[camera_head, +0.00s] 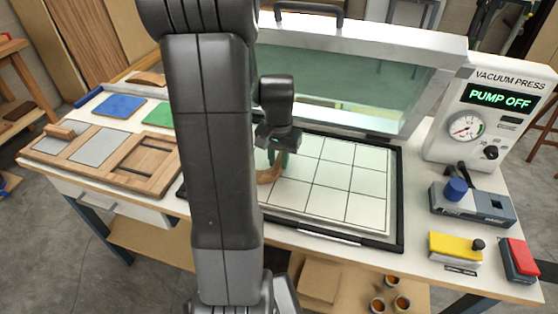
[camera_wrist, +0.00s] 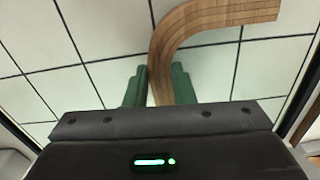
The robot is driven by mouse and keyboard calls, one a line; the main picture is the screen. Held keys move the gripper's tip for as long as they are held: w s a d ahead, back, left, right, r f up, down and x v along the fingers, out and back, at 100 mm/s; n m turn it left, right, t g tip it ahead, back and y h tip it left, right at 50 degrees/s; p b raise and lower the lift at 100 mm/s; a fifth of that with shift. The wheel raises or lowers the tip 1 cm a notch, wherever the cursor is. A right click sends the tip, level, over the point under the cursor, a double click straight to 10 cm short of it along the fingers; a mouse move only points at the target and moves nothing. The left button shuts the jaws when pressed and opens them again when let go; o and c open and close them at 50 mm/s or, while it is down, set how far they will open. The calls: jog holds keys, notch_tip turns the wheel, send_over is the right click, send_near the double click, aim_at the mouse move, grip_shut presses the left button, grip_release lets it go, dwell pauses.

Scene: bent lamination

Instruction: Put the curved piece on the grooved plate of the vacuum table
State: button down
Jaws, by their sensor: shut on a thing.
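The curved piece (camera_wrist: 190,38) is a bent strip of layered brown wood. In the wrist view it runs up from between my fingers and bends to the right. My gripper (camera_wrist: 160,88) has green fingers, one on each side of the strip, and is shut on it. In the head view the curved piece (camera_head: 268,175) shows low over the white grooved plate (camera_head: 330,182), below my gripper (camera_head: 278,160). My arm hides the plate's left part. I cannot tell whether the piece touches the plate.
The vacuum press (camera_head: 490,120) at the right reads "PUMP OFF". Its glass-fronted lid (camera_head: 350,75) stands raised behind the plate. A grey box with a blue knob (camera_head: 456,189), a yellow block (camera_head: 456,248) and a red switch (camera_head: 522,256) sit right. A wooden tray (camera_head: 150,162) lies left.

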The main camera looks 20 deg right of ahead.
jog(key=shift+f, duration=0.2)
jog(key=shift+f, duration=0.1)
jog(key=shift+f, duration=0.15)
jog(key=c, duration=1.2)
grip_release()
jog(key=shift+c, duration=0.2)
notch_tip(320, 180, up, 12)
jog(key=shift+r+p, duration=0.25)
jog(key=shift+p, duration=0.05)
